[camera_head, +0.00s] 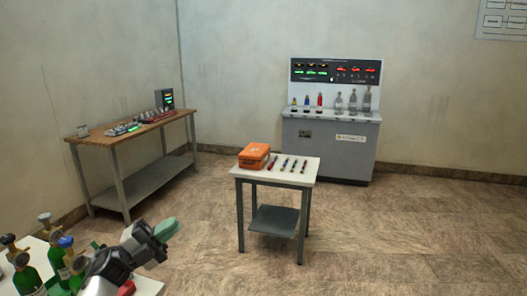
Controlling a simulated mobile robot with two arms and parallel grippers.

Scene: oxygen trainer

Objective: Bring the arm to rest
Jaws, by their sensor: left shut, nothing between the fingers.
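My left gripper (166,230) is at the lower left of the head view, over the front edge of the near white table (150,286). It has green fingertips that are closed together with nothing between them. My arm comes in from the bottom left and is bent, with its dark wrist above the table. Green gas cylinders (57,262) with valve tops stand just left of the wrist. My right gripper is not in view.
A small white table (250,175) with an orange case (254,155) and several pen-like tools stands mid-room. A wooden bench (100,138) is along the left wall. A grey console (330,150) with bottles stands at the back. The floor at right is clear.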

